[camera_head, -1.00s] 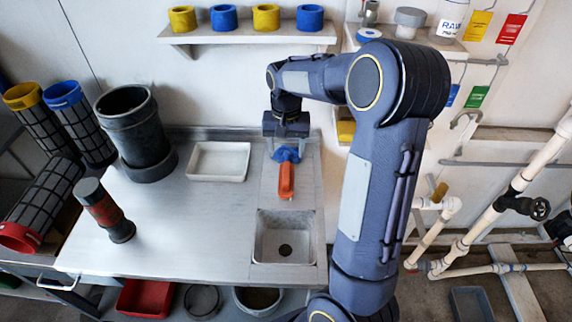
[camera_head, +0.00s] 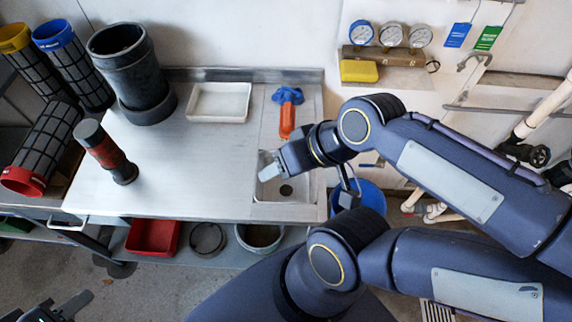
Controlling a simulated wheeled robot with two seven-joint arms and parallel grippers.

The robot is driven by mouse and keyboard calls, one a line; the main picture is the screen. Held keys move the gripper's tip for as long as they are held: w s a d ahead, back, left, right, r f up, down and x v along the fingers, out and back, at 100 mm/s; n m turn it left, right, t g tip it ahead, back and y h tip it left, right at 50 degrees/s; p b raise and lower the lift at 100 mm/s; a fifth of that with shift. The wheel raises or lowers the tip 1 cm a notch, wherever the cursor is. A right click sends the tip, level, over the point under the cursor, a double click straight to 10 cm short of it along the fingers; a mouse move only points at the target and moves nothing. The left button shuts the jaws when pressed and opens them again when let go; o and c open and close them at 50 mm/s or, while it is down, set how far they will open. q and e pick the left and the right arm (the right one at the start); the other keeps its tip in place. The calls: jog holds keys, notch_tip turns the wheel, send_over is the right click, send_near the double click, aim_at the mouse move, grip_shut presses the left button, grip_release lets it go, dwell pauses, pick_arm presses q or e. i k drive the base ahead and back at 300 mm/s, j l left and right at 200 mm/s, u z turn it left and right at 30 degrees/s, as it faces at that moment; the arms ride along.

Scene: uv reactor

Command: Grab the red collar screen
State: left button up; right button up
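The red collar screen (camera_head: 42,146) is a black mesh tube with a red collar at its lower left end. It lies tilted at the left side, below two upright screens. My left gripper (camera_head: 80,302) shows only in part at the bottom left corner, below and apart from the red collar screen. One dark finger is clear; the rest is cut off by the frame edge. My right gripper (camera_head: 268,166) is over the sink at the bench's right end, far from the screen. Its fingers overlap in this view, so its opening is unclear.
A yellow-collared screen (camera_head: 37,66) and a blue-collared screen (camera_head: 75,66) stand at the left back. A black cylinder (camera_head: 130,75), a white tray (camera_head: 219,103) and a red-and-black tube (camera_head: 105,152) are on the bench (camera_head: 190,170). A red bin (camera_head: 153,237) sits below.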

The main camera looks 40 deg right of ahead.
aim_at(30, 173)
jog(key=k, duration=0.5)
jog(key=i+j+u, duration=0.6)
jog(key=i+u, duration=0.15)
jog(key=i, duration=0.2)
jog(key=i+u, duration=0.4)
jog(key=i, duration=0.15)
